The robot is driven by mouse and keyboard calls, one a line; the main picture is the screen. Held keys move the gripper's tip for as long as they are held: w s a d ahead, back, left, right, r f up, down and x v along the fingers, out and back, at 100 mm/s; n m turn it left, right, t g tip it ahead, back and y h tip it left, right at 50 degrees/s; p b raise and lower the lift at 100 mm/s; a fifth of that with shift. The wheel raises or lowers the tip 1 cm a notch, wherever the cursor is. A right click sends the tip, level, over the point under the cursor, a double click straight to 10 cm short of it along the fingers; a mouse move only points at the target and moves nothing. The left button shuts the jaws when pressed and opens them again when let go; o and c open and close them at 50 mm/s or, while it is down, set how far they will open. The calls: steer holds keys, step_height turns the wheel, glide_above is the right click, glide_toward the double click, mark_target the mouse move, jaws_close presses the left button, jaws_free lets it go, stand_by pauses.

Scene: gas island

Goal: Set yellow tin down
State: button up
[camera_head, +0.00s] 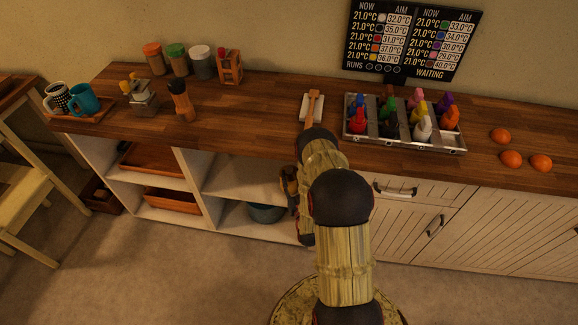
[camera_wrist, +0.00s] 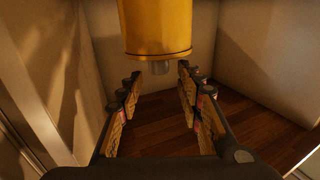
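The yellow tin (camera_wrist: 155,28) fills the top middle of the wrist view, cut off by the upper edge. Its lower rim shows, with a small grey knob-like part (camera_wrist: 160,68) just below it. My gripper (camera_wrist: 159,78) is open, its fingers spread left and right. Nothing shows clasped between the fingers. The tin lies beyond or above the fingertips; I cannot tell whether it rests on anything, as its far end is out of view. I cannot make out the tin in the head view.
Pale walls (camera_wrist: 255,50) and a dark wooden surface (camera_wrist: 245,120) surround my gripper. In the head view, my arm reaches toward the counter (camera_head: 250,105) and its open shelves (camera_head: 235,180). A blue pot (camera_head: 265,212) stands low inside. A tray of coloured bottles (camera_head: 375,130) sits on top.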

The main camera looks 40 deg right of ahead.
steer(key=shift+v, duration=1.55)
steer(key=shift+s+f, duration=0.1)
